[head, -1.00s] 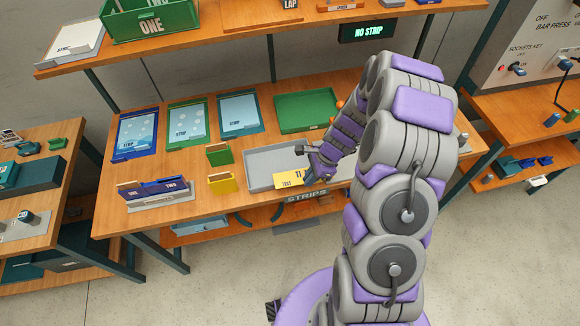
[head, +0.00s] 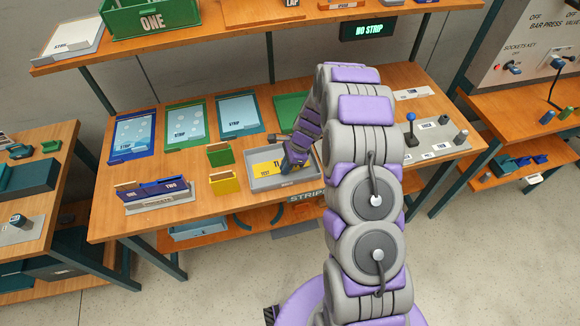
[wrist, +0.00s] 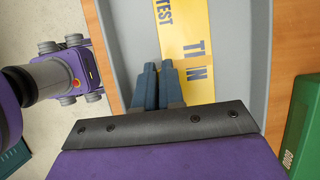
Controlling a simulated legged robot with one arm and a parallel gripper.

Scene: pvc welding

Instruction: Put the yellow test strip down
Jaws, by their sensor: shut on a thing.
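The yellow test strip (head: 263,168) shows over the grey tray (head: 291,181), within its rim; it carries dark letters. In the wrist view the strip (wrist: 194,50) runs from the top edge down beside the fingers. My gripper (head: 288,166) is at the strip's right end in the head view, its fingers (wrist: 158,72) close together and shut on the strip's edge. I cannot tell whether the strip touches the tray floor. My arm hides part of the tray's right side.
A yellow box (head: 224,182) and a green box (head: 220,154) stand left of the tray. Strip sheets (head: 184,123) and a green tray (head: 290,105) lie behind it. A grey fixture plate with a blue-knobbed lever (head: 411,130) is at right. A shelf hangs above.

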